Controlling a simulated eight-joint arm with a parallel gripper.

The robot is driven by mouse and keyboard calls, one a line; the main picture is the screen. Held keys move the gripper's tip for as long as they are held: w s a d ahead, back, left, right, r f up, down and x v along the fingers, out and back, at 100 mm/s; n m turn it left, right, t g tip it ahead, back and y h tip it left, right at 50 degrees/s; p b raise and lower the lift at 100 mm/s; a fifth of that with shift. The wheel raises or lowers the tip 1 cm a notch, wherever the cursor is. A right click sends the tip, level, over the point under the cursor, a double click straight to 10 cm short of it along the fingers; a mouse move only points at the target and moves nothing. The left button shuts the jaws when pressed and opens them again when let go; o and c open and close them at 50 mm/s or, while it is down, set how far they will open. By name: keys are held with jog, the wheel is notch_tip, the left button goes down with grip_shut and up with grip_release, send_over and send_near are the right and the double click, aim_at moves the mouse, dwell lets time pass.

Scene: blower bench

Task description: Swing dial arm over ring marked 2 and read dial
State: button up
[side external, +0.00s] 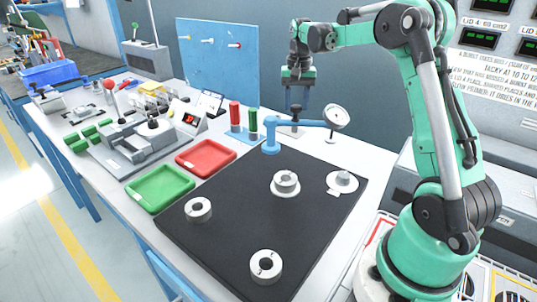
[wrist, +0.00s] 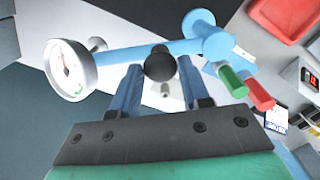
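The blue dial arm (side external: 298,123) reaches right from its post (side external: 271,147) at the mat's back edge. Its white dial (side external: 336,116) hangs at the far end, apart from the rings. In the wrist view the dial (wrist: 70,70) is at left, its reading too small to tell. My gripper (side external: 297,108) points down at the arm. Its fingers (wrist: 162,62) stand either side of a black knob (wrist: 160,65) on the arm, with slight gaps. Metal rings stand on the mat: left (side external: 198,209), front (side external: 266,266), middle (side external: 286,183), right (side external: 342,182). Their marks are not legible.
The black mat (side external: 235,225) has open room between the rings. Green (side external: 160,187) and red (side external: 206,157) trays lie left of it. Red (side external: 234,114) and green (side external: 253,122) cylinders stand close to the arm's post. A blue pegboard (side external: 222,65) stands behind.

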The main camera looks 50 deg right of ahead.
grip_shut()
dwell(1.1)
